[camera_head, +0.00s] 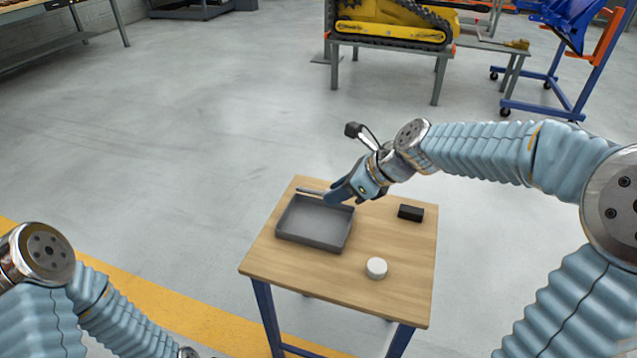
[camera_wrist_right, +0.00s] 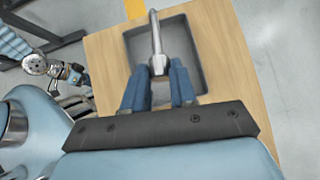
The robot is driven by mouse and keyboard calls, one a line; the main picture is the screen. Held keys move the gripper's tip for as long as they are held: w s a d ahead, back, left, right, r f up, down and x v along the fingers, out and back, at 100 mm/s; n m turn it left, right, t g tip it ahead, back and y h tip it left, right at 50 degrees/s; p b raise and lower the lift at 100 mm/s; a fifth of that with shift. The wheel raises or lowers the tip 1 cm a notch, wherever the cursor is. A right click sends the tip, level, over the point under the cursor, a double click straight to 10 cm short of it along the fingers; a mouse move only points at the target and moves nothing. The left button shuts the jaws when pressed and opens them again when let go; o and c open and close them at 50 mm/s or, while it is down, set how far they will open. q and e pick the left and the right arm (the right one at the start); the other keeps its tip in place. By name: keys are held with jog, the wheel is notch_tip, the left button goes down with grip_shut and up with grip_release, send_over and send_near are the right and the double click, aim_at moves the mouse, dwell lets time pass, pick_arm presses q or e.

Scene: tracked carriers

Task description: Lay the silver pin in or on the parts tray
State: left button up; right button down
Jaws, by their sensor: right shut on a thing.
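The silver pin (camera_head: 310,191) is held in my right gripper (camera_head: 336,194), whose blue fingers are shut on its thicker end. In the right wrist view the pin (camera_wrist_right: 157,40) sticks out from between the fingertips (camera_wrist_right: 158,72), with the tray behind it. The grey parts tray (camera_head: 312,224) sits on the left part of the wooden table and looks empty. The pin shows at the tray's far edge in the head view; its exact height above the tray is unclear. Parts of my left arm show at lower left, but its fingers are not clear.
The wooden table (camera_head: 345,262) also bears a black block (camera_head: 411,213) at the right and a white round piece (camera_head: 376,268) near the front. Both stand clear of the tray. A yellow tracked machine (camera_head: 395,22) on a stand is far behind, across open floor.

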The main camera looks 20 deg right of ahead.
jog(key=shift+r, duration=0.15)
notch_tip(320, 180, down, 8)
jog(key=b, duration=0.5)
jog(key=shift+d+r, duration=0.1)
jog(key=shift+r, duration=0.05)
jog(key=shift+f+b, duration=0.65)
jog(key=shift+f, duration=0.05)
jog(key=c, duration=0.8)
grip_release()
jog(key=shift+s, duration=0.1)
jog(key=p+v, duration=0.2)
jog(key=v, duration=1.2)
